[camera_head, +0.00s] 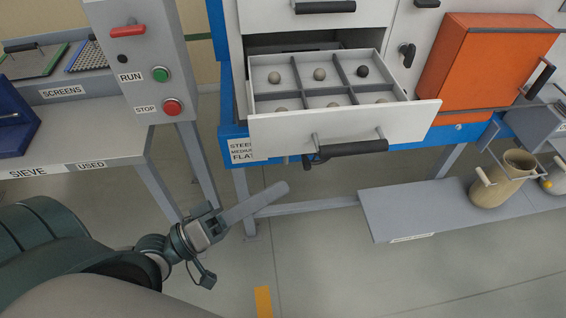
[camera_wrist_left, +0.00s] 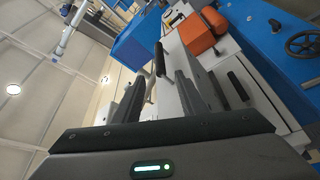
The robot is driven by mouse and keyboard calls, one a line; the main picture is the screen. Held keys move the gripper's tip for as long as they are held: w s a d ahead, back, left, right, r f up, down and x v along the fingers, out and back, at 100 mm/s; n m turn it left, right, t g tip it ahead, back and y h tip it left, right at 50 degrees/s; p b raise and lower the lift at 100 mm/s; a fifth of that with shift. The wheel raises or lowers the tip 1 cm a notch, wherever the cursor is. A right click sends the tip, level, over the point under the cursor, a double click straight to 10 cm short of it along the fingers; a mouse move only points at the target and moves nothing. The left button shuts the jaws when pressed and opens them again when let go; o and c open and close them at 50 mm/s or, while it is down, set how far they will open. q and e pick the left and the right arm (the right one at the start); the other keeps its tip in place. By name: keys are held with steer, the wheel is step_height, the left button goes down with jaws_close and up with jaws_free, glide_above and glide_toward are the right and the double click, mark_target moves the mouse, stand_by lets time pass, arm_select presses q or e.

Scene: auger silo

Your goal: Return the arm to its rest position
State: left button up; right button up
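My left arm comes in from the lower left in the head view. Its gripper (camera_head: 280,190) hangs in free space below the open drawer and touches nothing. In the left wrist view the two fingers (camera_wrist_left: 159,85) stand apart with nothing held between them, so the gripper is open and empty. In the head view the fingers overlap and look like one grey bar. My right gripper is in neither view.
An open divided drawer (camera_head: 345,135) with several small balls juts out above the gripper. A control post (camera_head: 145,60) with green and red buttons stands left. A low grey shelf (camera_head: 410,208) holds a beige jug (camera_head: 497,182) at right.

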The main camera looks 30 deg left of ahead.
arm_select(q)
steer(key=w+a+f+m+g+y, duration=0.1)
steer(key=w+a+f+y, duration=0.15)
steer(key=f, duration=0.85)
steer(key=w+a+f+g+y, duration=0.15)
steer(key=a+f, duration=0.25)
steer(key=f, duration=0.8)
steer(key=w+a+f+m+y, duration=0.1)
steer(key=w+a+f+y, duration=0.15)
steer(key=f, duration=0.85)
steer(key=s+a+f+m+g+y, duration=0.15)
steer(key=s+f, duration=0.25)
steer(key=f, duration=0.6)
steer(key=s+a+f+g+y, duration=0.2)
steer(key=s+a+f+g, duration=0.1)
steer(key=f, duration=0.7)
steer(key=s+d+f+m+g+y, duration=0.1)
steer(key=s+d+f+g, duration=0.2)
steer(key=s+f, duration=0.7)
steer(key=s+d+f+m+g+y, duration=0.1)
steer(key=s+d+f+m+g, duration=0.1)
steer(key=s+f, duration=0.8)
steer(key=s+d+g, duration=0.1)
steer(key=s+g, duration=0.1)
steer(key=s, duration=0.3)
steer(key=shift+s+d, duration=0.2)
steer(key=shift+d, duration=0.05)
